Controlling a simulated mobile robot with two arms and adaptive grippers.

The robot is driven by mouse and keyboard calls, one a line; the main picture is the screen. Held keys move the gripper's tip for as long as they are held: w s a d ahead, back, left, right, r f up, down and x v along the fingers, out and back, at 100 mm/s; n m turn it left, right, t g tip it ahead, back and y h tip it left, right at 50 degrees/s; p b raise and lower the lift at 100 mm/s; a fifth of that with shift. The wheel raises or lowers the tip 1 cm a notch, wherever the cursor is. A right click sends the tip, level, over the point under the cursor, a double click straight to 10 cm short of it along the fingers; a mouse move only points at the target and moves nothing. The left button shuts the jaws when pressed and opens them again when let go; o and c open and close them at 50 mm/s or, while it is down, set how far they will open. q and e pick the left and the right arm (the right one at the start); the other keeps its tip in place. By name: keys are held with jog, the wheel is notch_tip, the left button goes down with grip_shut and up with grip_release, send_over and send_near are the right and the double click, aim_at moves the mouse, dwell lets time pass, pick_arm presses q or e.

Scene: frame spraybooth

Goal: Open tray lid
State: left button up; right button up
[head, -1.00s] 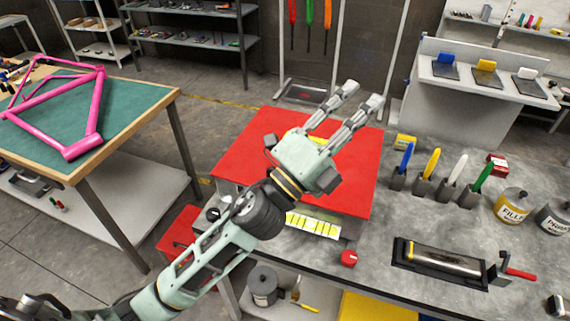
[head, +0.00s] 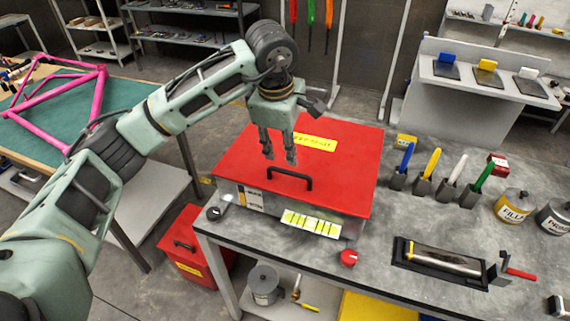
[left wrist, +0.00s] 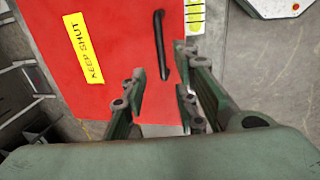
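The tray is a grey box with a red lid (head: 340,165), lying closed on the grey workbench. A black bar handle (head: 290,178) stands on the lid near its front edge, and a yellow "KEEP SHUT" label (head: 314,142) lies behind it. In the left wrist view the handle (left wrist: 160,45) shows ahead of the fingers, slightly left of the gap's right finger. My left gripper (head: 279,160) points down above the lid, just behind and left of the handle. Its fingers are apart and empty, and it also shows in the left wrist view (left wrist: 160,90). My right gripper is not visible.
Right of the tray stand upright coloured tools (head: 433,163) in holders, cans (head: 512,206) and a roller in a black trough (head: 440,262). A red toolbox (head: 190,250) sits low at left.

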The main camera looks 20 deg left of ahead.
aim_at(285, 171)
pick_arm(q)
jog(key=f+p, duration=0.1)
jog(key=f, duration=0.2)
jog(key=w+f+p, duration=0.1)
jog(key=f, duration=0.2)
jog(key=shift+w+a+f+p, duration=0.1)
jog(key=shift+w+f+p, duration=0.1)
jog(key=shift+p, duration=0.2)
jog(key=shift+f, duration=0.55)
jog(key=shift+c, duration=0.2)
grip_shut()
jog(key=shift+w+r, duration=0.1)
